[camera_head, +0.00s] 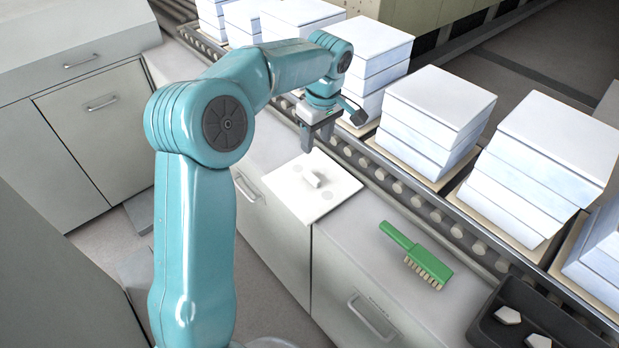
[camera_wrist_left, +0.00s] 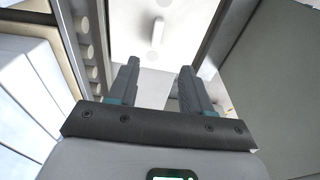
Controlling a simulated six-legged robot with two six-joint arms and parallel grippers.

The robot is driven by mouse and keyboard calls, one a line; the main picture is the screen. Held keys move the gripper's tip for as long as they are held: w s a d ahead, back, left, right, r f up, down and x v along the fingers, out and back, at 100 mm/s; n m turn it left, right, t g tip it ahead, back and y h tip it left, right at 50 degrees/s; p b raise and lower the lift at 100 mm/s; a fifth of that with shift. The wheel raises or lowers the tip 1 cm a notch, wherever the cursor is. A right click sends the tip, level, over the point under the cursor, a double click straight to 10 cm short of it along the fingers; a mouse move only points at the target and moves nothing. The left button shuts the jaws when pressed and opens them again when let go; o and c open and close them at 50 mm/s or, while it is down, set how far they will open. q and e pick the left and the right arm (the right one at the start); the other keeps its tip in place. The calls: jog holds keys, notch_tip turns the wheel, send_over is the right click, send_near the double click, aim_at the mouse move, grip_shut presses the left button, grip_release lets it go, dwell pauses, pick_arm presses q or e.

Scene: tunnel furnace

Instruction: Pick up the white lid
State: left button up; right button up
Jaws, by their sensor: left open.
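The white lid (camera_head: 327,198) is a flat square plate with a small raised handle (camera_head: 313,179) in its middle. It lies on the grey counter beside the conveyor. In the left wrist view the lid (camera_wrist_left: 180,50) shows past the fingertips, with its handle (camera_wrist_left: 157,32) between and beyond them. My left gripper (camera_head: 307,148) is above the counter, just behind the lid in the head view, apart from it. In the wrist view its two fingers (camera_wrist_left: 160,72) are spread with nothing between them. My right gripper is not in view.
A green brush (camera_head: 415,253) lies on the counter right of the lid. A dark tray (camera_head: 524,316) with white pieces stands at the lower right. A roller conveyor (camera_head: 420,203) carrying stacks of white slabs (camera_head: 436,110) runs along the counter. Counter between lid and brush is clear.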

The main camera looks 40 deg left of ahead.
pick_arm(q)
send_over(312, 176)
jog(key=d, duration=0.1)
jog(key=f, duration=0.7)
jog(key=shift+s+d+f+p, duration=0.15)
jog(key=shift+s+f+p, duration=0.05)
jog(key=shift+f+p, duration=0.2)
jog(key=shift+f, duration=0.35)
jog(key=f, duration=0.1)
jog(key=f+p, duration=0.1)
jog(key=f, duration=0.1)
jog(key=a+f+p, duration=0.1)
jog(key=f, duration=0.1)
jog(key=shift+w, duration=0.25)
jog(key=shift+a+f, duration=0.1)
jog(key=shift+f, duration=0.25)
grip_shut()
